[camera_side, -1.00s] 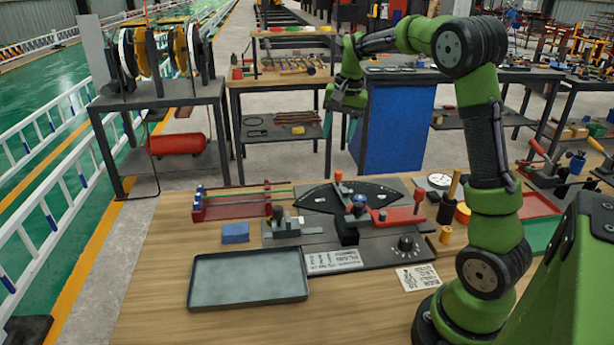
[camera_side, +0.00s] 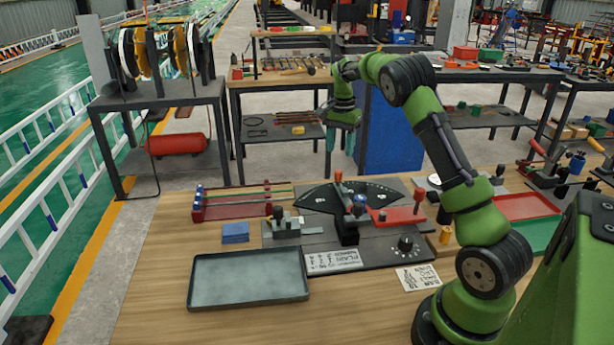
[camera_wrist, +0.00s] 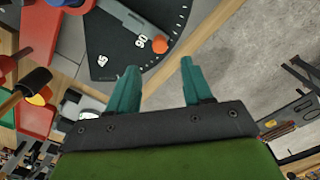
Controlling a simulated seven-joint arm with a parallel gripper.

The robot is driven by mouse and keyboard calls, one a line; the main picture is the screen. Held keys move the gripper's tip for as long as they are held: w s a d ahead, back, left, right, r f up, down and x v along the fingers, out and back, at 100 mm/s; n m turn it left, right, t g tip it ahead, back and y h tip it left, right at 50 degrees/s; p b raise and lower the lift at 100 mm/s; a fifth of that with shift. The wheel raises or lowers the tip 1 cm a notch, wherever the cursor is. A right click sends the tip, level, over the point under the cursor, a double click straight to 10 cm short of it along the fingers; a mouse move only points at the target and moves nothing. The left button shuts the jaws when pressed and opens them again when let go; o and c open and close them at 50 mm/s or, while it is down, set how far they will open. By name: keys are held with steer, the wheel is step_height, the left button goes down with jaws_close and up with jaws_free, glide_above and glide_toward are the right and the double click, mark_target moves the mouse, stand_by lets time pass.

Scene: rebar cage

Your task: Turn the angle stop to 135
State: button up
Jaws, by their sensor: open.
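The bending fixture has a black fan-shaped angle plate (camera_side: 378,190). In the wrist view this angle plate (camera_wrist: 112,55) shows the marks 45 and 90. The angle stop shows as an orange-red knob (camera_wrist: 160,45) close to the 90 mark; the same knob stands upright at the plate's far edge in the side view (camera_side: 338,176). My gripper (camera_side: 341,150) is above and beyond the plate, fingers pointing down. Its teal fingers (camera_wrist: 158,70) are apart and empty in the wrist view, with the knob ahead of them, not touched. The 135 mark is not readable.
A red-handled lever (camera_side: 400,214) lies across the fixture near the plate. A dial (camera_side: 405,244) is at the front right. Bare wood lies around the tray.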

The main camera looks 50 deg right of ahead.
mark_target(339, 171)
step_height(339, 171, down, 8)
steer(key=shift+f, duration=0.15)
stand_by(0.3)
jaws_close()
